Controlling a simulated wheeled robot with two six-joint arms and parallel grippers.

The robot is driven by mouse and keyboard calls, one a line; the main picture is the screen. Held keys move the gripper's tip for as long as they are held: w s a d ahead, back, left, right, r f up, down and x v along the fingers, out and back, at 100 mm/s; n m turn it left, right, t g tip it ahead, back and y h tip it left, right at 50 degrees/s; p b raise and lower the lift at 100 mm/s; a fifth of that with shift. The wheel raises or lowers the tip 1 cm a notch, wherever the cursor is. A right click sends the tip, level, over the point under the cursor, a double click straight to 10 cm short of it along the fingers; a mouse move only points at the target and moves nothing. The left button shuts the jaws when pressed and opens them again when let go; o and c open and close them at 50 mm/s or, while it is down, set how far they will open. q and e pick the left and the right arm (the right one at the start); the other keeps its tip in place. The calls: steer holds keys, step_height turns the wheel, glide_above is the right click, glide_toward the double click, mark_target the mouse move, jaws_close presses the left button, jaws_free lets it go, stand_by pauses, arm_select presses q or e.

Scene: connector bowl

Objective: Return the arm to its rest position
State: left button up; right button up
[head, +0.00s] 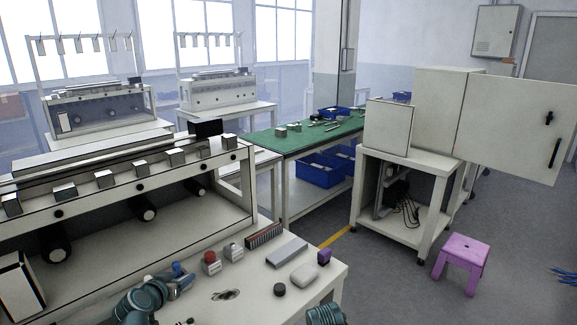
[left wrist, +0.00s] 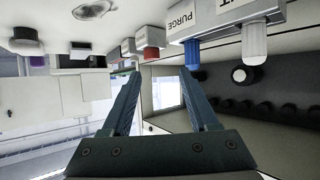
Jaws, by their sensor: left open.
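My left arm (head: 146,299) reaches in at the bottom left of the head view, low over the front of the white bench. Its gripper (head: 181,279) is beside the row of control boxes. In the left wrist view, which shows the scene upside down, the two fingers of this gripper (left wrist: 161,80) are spread, with nothing between them. A blue knob (left wrist: 192,54) on a box marked PURGE and a red knob (left wrist: 151,54) appear beyond the fingertips. A teal part of my right arm (head: 325,314) shows at the bottom edge; its gripper is out of view.
The white bench (head: 265,308) holds a red-topped box (head: 211,258), a pale rounded piece (head: 303,275), a dark cap (head: 279,289) and a purple block (head: 324,256). A white machine (head: 120,250) stands at left. A purple stool (head: 464,258) stands on open floor at right.

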arm_select(q)
steer(key=s+d+f+m+g+h+p, duration=0.1)
steer(key=s+d+g, duration=0.1)
steer(key=d, duration=0.5)
steer(key=s+d+f+m+g+h+p, duration=0.1)
steer(key=d+g, duration=0.1)
steer(key=d, duration=0.5)
steer(key=s+d+f+m+g+h+p, duration=0.1)
steer(key=s+d+f+g, duration=0.1)
steer(key=d, duration=0.5)
steer(key=shift+s+d+f+g+p, duration=0.1)
steer(key=shift+s+d+g+p, duration=0.3)
steer(key=shift+g, duration=0.2)
steer(key=s+d+g+y+p, duration=0.3)
steer(key=s+d, duration=0.5)
steer(key=s, duration=0.5)
steer(key=g+y, duration=0.1)
steer(key=g, duration=0.1)
steer(key=shift+m+g+y, duration=0.3)
steer(key=shift+m+g, duration=0.1)
steer(key=shift+c, duration=0.2)
